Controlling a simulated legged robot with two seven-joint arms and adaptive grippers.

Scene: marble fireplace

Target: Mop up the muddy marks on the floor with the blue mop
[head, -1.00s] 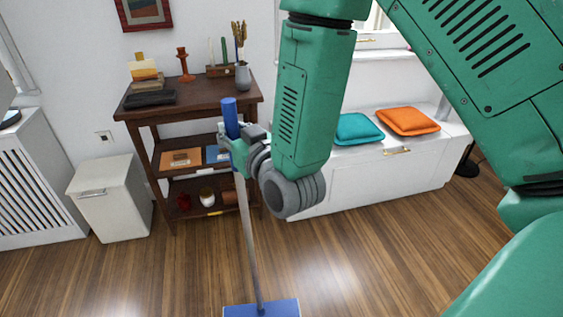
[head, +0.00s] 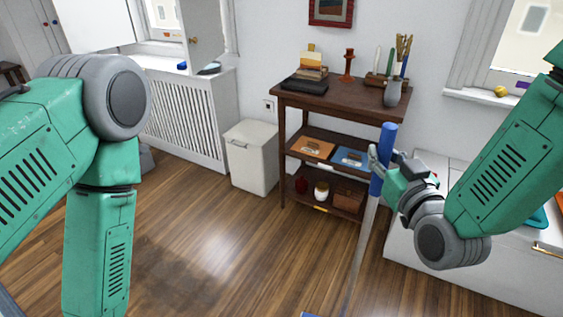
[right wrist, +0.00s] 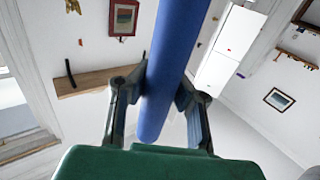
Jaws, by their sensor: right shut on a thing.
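The blue mop (head: 366,235) stands nearly upright with its handle tilted slightly, its blue grip at the top. My right gripper (head: 382,170) is shut on the blue grip. The blue grip (right wrist: 172,70) also runs between both fingers in the right wrist view. Only a sliver of the blue mop head (head: 311,314) shows at the bottom edge of the head view. Dark muddy marks (head: 185,275) spread over the wooden floor, left of the mop. My left arm comes in at the left, but its gripper is out of view.
A dark wooden shelf (head: 335,98) with books, candlestick and vase stands behind the mop. A white bin (head: 252,160) and a slatted radiator cover (head: 185,120) stand to its left. A white bench (head: 432,225) is at the right. The floor between is open.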

